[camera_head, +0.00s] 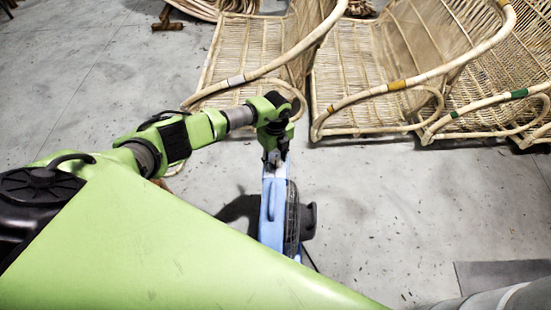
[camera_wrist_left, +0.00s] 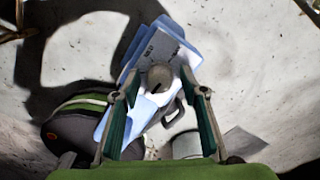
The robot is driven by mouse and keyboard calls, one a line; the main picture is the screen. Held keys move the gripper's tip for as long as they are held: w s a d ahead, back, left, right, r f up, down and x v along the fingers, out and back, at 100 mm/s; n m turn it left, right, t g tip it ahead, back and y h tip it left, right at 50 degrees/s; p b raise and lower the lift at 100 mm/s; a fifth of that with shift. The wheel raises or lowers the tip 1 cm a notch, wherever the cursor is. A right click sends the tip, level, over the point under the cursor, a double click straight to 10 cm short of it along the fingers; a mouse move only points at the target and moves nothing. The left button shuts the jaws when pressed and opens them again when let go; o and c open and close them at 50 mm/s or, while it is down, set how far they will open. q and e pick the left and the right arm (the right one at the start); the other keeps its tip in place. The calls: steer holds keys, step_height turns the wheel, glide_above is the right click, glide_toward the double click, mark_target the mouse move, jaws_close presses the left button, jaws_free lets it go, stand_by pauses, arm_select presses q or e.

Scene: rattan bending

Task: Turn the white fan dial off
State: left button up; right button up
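The fan (camera_head: 274,212) stands on the floor below my left arm in the head view, with a light blue body and a dark round grille on its right side. In the left wrist view I look down on the fan's blue and grey top (camera_wrist_left: 152,46), which bears small dark markings. The round greyish dial (camera_wrist_left: 160,76) sits there with a dark mark on it. My left gripper (camera_head: 275,163) is right above the fan's top. Its fingers are apart, one on each side of the dial; I cannot tell if they touch it. My right gripper is not in view.
Several rattan chair frames (camera_head: 372,82) stand along the back and right, beyond the fan. A dark flat mat (camera_head: 500,274) lies at the lower right. The concrete floor around the fan is mostly clear.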

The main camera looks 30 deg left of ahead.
mark_target(275, 160)
arm_select(q)
steer(key=shift+r, duration=0.1)
step_height(275, 160, up, 12)
stand_by(0.5)
stand_by(0.4)
